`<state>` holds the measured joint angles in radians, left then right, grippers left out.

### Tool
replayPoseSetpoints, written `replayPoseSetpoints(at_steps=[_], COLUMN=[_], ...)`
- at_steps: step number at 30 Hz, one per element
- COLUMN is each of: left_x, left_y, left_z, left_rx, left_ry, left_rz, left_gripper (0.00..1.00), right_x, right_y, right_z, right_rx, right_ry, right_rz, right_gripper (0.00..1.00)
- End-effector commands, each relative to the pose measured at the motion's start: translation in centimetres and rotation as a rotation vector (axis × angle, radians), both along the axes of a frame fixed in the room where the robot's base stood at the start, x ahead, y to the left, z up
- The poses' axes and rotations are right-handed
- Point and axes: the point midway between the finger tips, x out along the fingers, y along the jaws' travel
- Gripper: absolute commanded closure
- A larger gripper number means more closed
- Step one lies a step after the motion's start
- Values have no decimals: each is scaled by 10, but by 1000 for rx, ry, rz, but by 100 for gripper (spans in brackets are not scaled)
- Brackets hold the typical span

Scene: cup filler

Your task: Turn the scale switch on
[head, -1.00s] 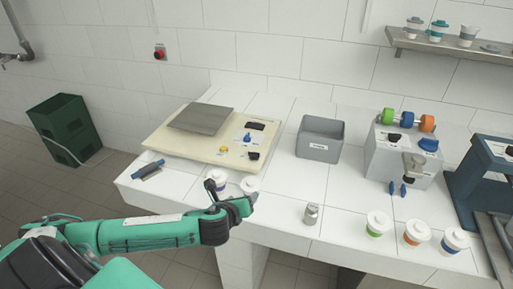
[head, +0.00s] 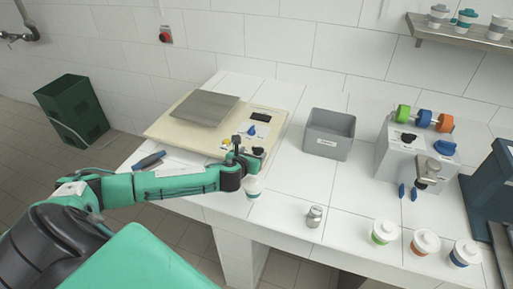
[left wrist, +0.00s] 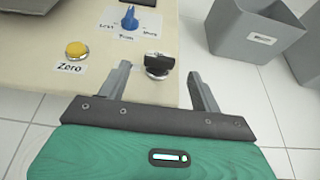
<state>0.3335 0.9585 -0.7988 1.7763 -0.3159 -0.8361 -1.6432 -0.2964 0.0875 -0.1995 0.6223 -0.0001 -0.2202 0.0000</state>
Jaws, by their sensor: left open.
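The scale is a beige board (head: 160,132) with a grey plate (head: 205,107) on top. A black rotary switch (head: 258,151) sits at its front right corner; the left wrist view shows it clearly as a black knob (left wrist: 158,63) on a metal base. A yellow Zero button (left wrist: 77,49) and a blue pointer knob (left wrist: 129,18) are near it. My left gripper (head: 243,148) is open at the board's front edge. In the left wrist view its fingers (left wrist: 160,80) point toward the switch, one on each side in the picture, with nothing held. Contact cannot be told.
A grey bin (head: 330,135) is right of the scale. A small metal weight (head: 314,217) and several lidded cups (head: 425,243) stand along the front. A dispenser (head: 420,160) is at the right.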

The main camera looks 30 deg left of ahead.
Motion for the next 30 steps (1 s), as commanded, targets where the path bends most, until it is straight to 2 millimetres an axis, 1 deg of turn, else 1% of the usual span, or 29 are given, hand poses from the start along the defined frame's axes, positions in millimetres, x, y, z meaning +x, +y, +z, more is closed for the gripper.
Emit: replayPoseSetpoints(at_steps=[1,3,9,15,23,24,26,30], left_x=[8,17,37,45,46,46,45,45], left_y=[2,3,9,11,11,11,11,11], left_z=[-2,-6,-15,-19,-20,-20,-20,-20], left_rx=[-1,-3,-1,-1,-1,-1,-1,-1], left_ry=[0,-1,0,1,0,0,0,0], left_rz=[3,1,2,0,0,0,0,0], left_gripper=[35,35,35,35,35,36,48,76], right_x=[8,11,3,-10,-9,-8,-6,-5], right_y=[2,5,13,13,7,6,5,4], right_z=[4,6,8,9,8,8,9,9], right_rx=[2,6,15,14,7,6,5,4], right_ry=[-11,-15,-4,12,12,11,8,6], right_rz=[-1,-2,-6,-5,-2,-1,-1,-1], right_gripper=[64,64,64,64,64,64,64,64])
